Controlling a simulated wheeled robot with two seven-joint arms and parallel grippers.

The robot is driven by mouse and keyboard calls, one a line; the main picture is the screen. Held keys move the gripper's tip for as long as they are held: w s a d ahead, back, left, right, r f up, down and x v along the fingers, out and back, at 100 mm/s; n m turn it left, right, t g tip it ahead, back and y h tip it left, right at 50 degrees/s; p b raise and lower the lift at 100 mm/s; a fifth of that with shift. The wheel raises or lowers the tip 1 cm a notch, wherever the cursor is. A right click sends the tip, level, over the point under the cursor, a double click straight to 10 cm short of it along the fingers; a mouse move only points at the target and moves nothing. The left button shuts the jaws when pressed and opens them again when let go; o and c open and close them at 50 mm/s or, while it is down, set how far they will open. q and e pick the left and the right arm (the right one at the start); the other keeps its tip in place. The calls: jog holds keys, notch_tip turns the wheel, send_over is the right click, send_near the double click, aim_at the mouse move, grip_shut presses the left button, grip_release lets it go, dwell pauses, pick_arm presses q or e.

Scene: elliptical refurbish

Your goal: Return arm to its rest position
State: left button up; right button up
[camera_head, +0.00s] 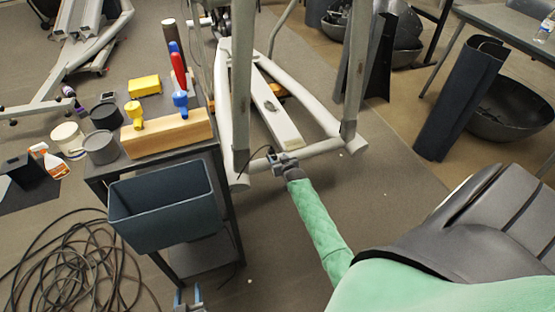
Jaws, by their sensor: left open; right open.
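My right arm, in a green sleeve, reaches up from the lower right. Its gripper (277,160) is open, with nothing seen between its fingers, at the front crossbar of the elliptical machine (318,148). I cannot tell whether it touches the bar. My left gripper (187,296) shows only its blue-tipped fingers at the bottom edge, open and apart, below the dark bin. The rest of my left arm is out of view.
A dark cart (228,205) holds a wooden block (166,133) with coloured-handled tools and a blue-grey bin (160,215). Coiled black cable (75,265) lies at lower left. Black bowls (510,108) and a dark panel (460,97) stand right. Floor (400,185) is clear right of the elliptical.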

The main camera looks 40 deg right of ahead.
dwell(0.4)
